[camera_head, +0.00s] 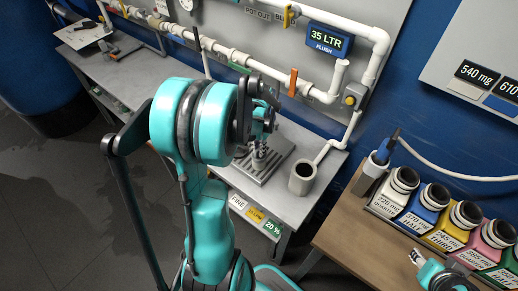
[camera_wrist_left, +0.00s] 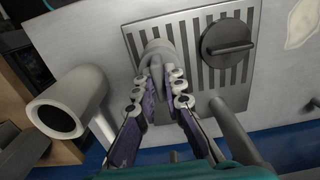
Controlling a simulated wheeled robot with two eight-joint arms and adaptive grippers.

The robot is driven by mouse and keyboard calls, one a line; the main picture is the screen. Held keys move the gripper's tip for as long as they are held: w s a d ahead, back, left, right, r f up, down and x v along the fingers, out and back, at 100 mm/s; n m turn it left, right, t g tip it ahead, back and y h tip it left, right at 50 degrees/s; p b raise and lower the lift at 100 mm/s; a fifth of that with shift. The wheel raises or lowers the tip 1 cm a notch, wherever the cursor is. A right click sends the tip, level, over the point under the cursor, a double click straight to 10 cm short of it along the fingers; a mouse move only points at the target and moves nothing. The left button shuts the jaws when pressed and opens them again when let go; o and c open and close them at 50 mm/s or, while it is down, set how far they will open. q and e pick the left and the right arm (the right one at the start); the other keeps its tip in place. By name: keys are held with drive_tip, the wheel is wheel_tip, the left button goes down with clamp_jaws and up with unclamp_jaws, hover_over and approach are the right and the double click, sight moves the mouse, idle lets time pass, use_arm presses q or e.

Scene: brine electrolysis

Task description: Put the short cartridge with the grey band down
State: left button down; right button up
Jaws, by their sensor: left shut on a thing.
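My left gripper (camera_wrist_left: 165,92) is shut on the short cartridge, a pale grey cylinder (camera_wrist_left: 157,50) at the fingertips in the left wrist view. The cartridge is over or on a slotted metal plate (camera_wrist_left: 201,90); I cannot tell whether it touches. Its grey band cannot be made out. In the head view the left gripper (camera_head: 265,128) is above the same plate (camera_head: 278,154), partly hidden by my arm.
A dark round knob-like piece (camera_wrist_left: 228,45) is on the plate. A grey open cup (camera_head: 302,178) stands to the plate's right. White pipes (camera_head: 230,55) run along the wall behind. Several coloured labelled containers (camera_head: 420,210) stand on the brown table at right.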

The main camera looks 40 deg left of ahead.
use_arm(q)
drive_tip(key=shift+f, duration=0.2)
drive_tip(key=c, duration=1.6)
unclamp_jaws()
drive_tip(key=shift+r, duration=0.15)
drive_tip(key=shift+r, duration=0.35)
wheel_tip(320, 180, up, 11)
drive_tip(key=p, duration=0.4)
drive_tip(key=s+d+r+t, duration=0.1)
drive_tip(key=s+d+t, duration=0.1)
drive_tip(key=d, duration=0.5)
drive_tip(key=s+d+r+t, duration=0.2)
drive_tip(key=d, duration=0.5)
drive_tip(key=s+d+r+t, duration=0.1)
drive_tip(key=s+d+t, duration=0.1)
drive_tip(key=d, duration=0.5)
drive_tip(key=shift+r+m+t, duration=0.3)
drive_tip(key=shift+r+t, duration=0.05)
drive_tip(key=shift+t, duration=0.25)
